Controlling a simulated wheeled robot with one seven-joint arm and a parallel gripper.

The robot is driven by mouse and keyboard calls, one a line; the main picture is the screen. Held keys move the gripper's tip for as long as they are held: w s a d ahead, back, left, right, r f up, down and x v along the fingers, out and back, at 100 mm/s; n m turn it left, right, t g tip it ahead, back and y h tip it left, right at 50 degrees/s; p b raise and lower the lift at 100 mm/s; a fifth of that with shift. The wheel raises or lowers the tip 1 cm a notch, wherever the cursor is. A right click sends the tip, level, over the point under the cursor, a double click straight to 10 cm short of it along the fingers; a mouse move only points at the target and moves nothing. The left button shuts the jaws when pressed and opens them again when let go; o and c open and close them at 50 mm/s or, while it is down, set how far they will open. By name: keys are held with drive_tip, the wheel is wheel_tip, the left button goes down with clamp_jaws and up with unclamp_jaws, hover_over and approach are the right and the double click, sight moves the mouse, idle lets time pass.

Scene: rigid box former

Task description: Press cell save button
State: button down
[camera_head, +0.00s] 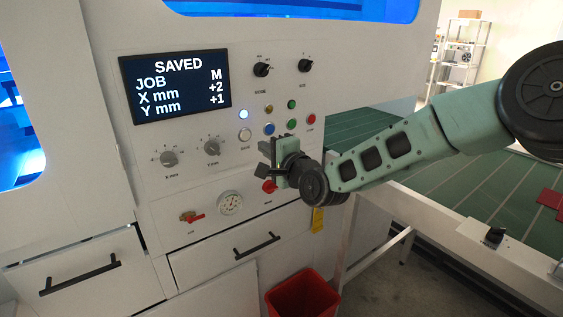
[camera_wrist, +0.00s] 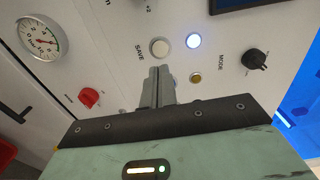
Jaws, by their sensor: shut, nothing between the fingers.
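The save button (camera_head: 245,134) is a pale round button on the white panel, below a lit white-blue lamp (camera_head: 243,114). In the wrist view the save button (camera_wrist: 159,47) is beside the word SAVE and just beyond my fingertips. My gripper (camera_head: 268,149) is shut and empty, to the right of and a little below the button in the head view. The closed fingers (camera_wrist: 159,72) point toward the panel and appear apart from the button. The display (camera_head: 176,87) reads SAVED, JOB M, X mm +2, Y mm +1.
Close by are a blue button (camera_head: 269,128), green, yellow and red buttons, and black knobs (camera_head: 262,69). A gauge (camera_head: 230,203) and a red-handled valve (camera_head: 190,216) are lower. Drawers with black handles and a red bin (camera_head: 303,295) are below. A green table (camera_head: 480,185) is at right.

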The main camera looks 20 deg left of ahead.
drive_tip(key=b+v, duration=0.1)
drive_tip(key=v, duration=0.5)
drive_tip(key=shift+s, duration=0.1)
idle(0.4)
drive_tip(key=s+d+f+n+g+h, duration=0.1)
drive_tip(key=s+d+n+g+h, duration=0.3)
drive_tip(key=s+d, duration=0.6)
drive_tip(key=s+d+f+n+g+h, duration=0.2)
drive_tip(key=s+d+n, duration=0.4)
drive_tip(key=s+d, duration=0.4)
drive_tip(key=s+d+f+n+g+h+p, duration=0.1)
drive_tip(key=s+d+n+g+h, duration=0.4)
drive_tip(key=s+d, duration=0.5)
drive_tip(key=s+h, duration=0.2)
drive_tip(key=s, duration=0.2)
drive_tip(key=shift+d+f+n+g, duration=0.2)
drive_tip(key=shift+d+n+g, duration=0.05)
drive_tip(key=shift+n+g, duration=0.05)
